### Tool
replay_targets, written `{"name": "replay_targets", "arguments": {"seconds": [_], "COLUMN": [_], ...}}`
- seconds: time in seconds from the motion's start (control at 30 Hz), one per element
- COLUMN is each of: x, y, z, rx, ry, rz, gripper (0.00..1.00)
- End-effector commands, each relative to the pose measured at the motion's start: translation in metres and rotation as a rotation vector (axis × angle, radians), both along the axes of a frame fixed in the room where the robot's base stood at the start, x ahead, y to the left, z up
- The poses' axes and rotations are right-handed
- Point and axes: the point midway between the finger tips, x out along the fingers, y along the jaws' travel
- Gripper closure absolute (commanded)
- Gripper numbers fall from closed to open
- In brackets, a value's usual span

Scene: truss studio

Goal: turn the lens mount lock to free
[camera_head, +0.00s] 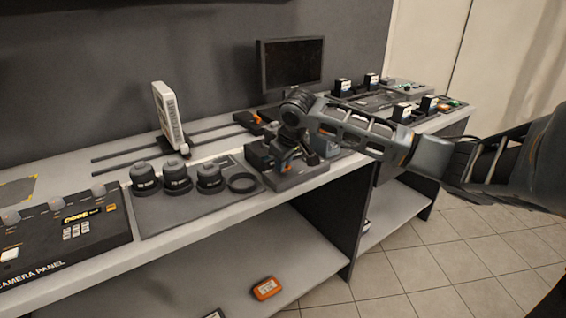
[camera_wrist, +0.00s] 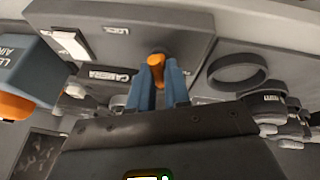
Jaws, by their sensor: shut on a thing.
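The lens mount lock shows in the wrist view as a small orange lever (camera_wrist: 156,61) on the edge of a grey block (camera_wrist: 185,25). My gripper (camera_wrist: 158,75) has its two blue fingers closed around the lever, one on each side. In the head view my gripper (camera_head: 287,155) reaches down over the dark camera station (camera_head: 290,181) on the bench, and the arm hides much of it. A label reading CAMERA (camera_wrist: 112,75) is left of the fingers. Another small label (camera_wrist: 117,30) on the block is too blurred to read surely. The lever's marked position cannot be told.
A black ring (camera_head: 242,183) and several lenses (camera_head: 177,178) stand on a mat left of the station. A camera panel (camera_head: 65,235) is at the far left. A monitor (camera_head: 290,65) and a white upright device (camera_head: 169,115) stand behind. An orange item (camera_head: 266,288) lies on the lower shelf.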

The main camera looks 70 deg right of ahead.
Motion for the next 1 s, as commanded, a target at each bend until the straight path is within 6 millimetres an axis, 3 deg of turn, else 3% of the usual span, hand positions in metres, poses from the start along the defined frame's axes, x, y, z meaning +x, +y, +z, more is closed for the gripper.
{"name": "replay_targets", "arguments": {"seconds": [1.0], "x": [-0.0032], "y": [-0.0026], "z": [-0.0028], "rx": [0.002], "ry": [-0.001], "rz": [0.957], "gripper": [1.0]}}
